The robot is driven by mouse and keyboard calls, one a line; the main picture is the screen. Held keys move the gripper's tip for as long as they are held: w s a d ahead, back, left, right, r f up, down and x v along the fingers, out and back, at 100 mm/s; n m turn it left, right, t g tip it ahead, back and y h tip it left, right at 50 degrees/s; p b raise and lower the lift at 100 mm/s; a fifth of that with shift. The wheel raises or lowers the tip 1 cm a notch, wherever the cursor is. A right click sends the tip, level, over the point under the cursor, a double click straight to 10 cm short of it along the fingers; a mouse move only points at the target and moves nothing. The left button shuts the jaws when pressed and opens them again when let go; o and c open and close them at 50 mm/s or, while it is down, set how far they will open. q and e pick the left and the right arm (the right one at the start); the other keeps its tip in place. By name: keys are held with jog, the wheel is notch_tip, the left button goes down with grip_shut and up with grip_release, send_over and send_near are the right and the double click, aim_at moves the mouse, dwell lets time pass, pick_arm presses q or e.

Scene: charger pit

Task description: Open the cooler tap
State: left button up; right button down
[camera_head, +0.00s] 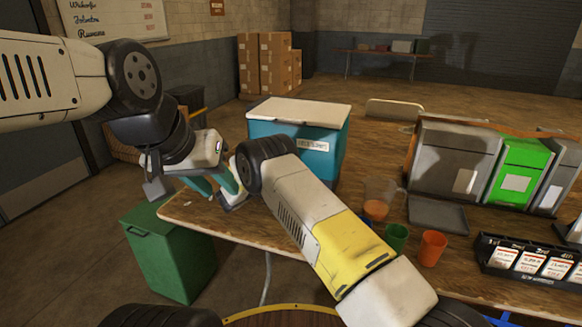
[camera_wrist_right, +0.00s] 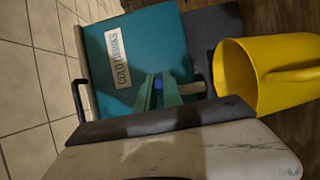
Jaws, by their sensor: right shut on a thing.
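The teal cooler (camera_head: 265,128) with a white lid stands on the wooden table. Its front and label also show in the right wrist view (camera_wrist_right: 150,38). My right gripper (camera_wrist_right: 160,92) is shut on a small blue part low on the cooler's front, which looks like the tap; the teal fingers hide most of it. In the head view, my right arm hides this grip. My left gripper (camera_head: 212,181) is apart from the cooler, left of it near the table's left edge. Its teal fingers look spread and empty.
A yellow jug (camera_wrist_right: 235,75) is close right of my right fingers in the wrist view. A clear jug (camera_head: 381,190), a green cup (camera_head: 396,238) and an orange cup (camera_head: 432,248) stand right of my right arm. A green bin (camera_head: 170,255) stands below the table's left end.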

jog(key=shift+a+f+m+g+h, duration=0.1)
jog(key=shift+a+m+g+h, duration=0.2)
jog(key=shift+m+g+h, duration=0.6)
jog(key=shift+g, duration=0.3)
jog(key=c, duration=1.5)
grip_release()
